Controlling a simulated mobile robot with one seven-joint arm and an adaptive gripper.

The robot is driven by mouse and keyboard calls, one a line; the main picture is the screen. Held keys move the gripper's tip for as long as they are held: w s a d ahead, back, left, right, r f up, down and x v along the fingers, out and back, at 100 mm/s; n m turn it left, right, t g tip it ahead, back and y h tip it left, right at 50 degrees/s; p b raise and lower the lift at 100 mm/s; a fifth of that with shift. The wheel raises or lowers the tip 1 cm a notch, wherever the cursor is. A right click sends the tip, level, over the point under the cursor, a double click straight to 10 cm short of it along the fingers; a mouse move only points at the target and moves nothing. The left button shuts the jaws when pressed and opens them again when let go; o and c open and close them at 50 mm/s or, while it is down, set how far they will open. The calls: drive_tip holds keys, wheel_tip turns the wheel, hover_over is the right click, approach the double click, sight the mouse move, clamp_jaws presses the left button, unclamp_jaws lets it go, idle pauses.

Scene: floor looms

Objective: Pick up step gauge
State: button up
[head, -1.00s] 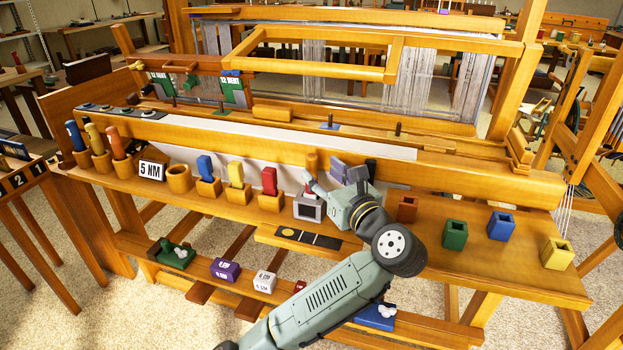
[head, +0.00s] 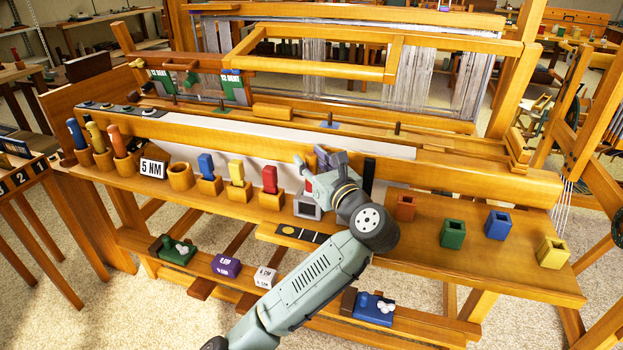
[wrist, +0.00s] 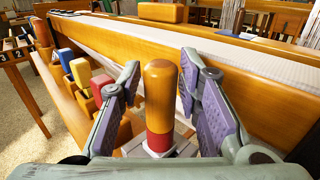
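A wooden-handled piece with a rounded top and a red band (wrist: 160,95) stands upright between my gripper's fingers in the wrist view. It appears to be the step gauge, though no label shows. Its lower end sits in a pale grey holder, which shows in the head view as a grey box (head: 306,206) on the loom's front shelf. My gripper (wrist: 160,62) is open, with purple-padded fingers on both sides of the handle and gaps visible. In the head view my gripper (head: 308,168) is above the grey box and hides most of the handle.
Red (head: 269,180), yellow (head: 236,173) and blue (head: 206,165) handled pieces stand in wooden holders to the left. The loom's front beam (wrist: 230,85) runs close behind my right finger. Green (head: 453,234), blue (head: 498,226) and yellow (head: 553,252) open boxes stand at the right.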

clamp_jaws()
idle(0.3)
wheel_tip(320, 180, up, 10)
drive_tip(key=shift+r, duration=0.1)
drive_tip(key=shift+c, duration=1.1)
unclamp_jaws()
clamp_jaws()
drive_tip(key=shift+s, duration=0.15)
